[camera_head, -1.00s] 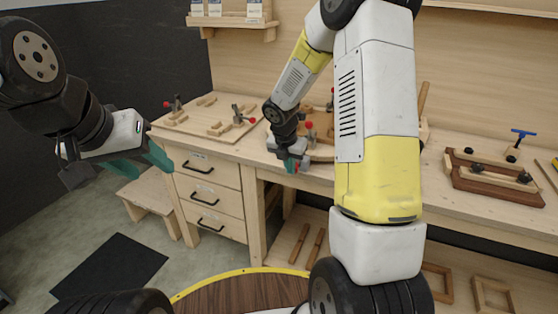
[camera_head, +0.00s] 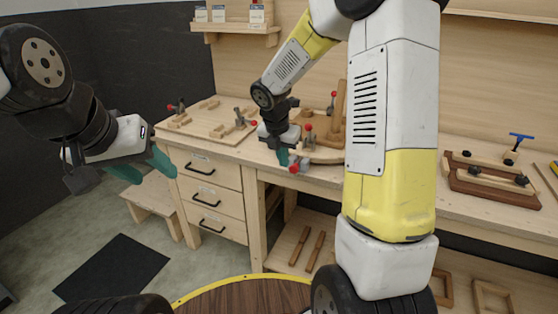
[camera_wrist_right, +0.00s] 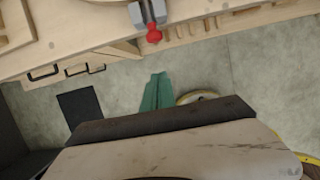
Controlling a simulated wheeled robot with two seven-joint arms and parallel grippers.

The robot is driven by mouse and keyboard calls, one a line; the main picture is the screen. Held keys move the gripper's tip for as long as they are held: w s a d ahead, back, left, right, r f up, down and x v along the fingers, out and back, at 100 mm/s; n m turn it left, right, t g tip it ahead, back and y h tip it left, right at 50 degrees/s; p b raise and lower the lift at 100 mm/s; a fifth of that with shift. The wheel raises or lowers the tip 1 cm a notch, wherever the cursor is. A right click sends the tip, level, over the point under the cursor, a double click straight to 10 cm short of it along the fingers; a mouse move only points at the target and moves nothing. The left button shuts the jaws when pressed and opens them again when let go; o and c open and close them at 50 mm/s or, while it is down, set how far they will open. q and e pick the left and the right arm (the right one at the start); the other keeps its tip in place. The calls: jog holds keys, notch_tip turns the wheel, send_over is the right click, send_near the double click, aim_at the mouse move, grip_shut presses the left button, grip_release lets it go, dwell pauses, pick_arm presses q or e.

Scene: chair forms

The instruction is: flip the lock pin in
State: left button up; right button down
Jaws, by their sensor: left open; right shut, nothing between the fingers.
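A grey metal clamp (camera_head: 304,163) with a red ball knob (camera_head: 294,169) sits at the front edge of the workbench; in the right wrist view the clamp (camera_wrist_right: 148,12) and its red knob (camera_wrist_right: 154,36) are at the top centre. My right gripper (camera_head: 283,158), with teal fingers, is shut and empty just left of the knob in the head view. In the right wrist view its fingers (camera_wrist_right: 158,92) are together, below the knob in the picture and apart from it there. My left gripper (camera_head: 145,168) is open and empty, left of the bench. I cannot single out a lock pin.
The workbench (camera_head: 330,178) holds a curved wooden form behind the clamp, a board with red-knobbed clamps (camera_head: 220,128) at left, and a dark form with black knobs (camera_head: 492,180) at right. Drawers (camera_head: 203,185) are below. A low stool (camera_head: 150,195) stands at left.

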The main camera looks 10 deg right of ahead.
jog(key=shift+v, duration=1.95)
jog(key=shift+s, duration=0.1)
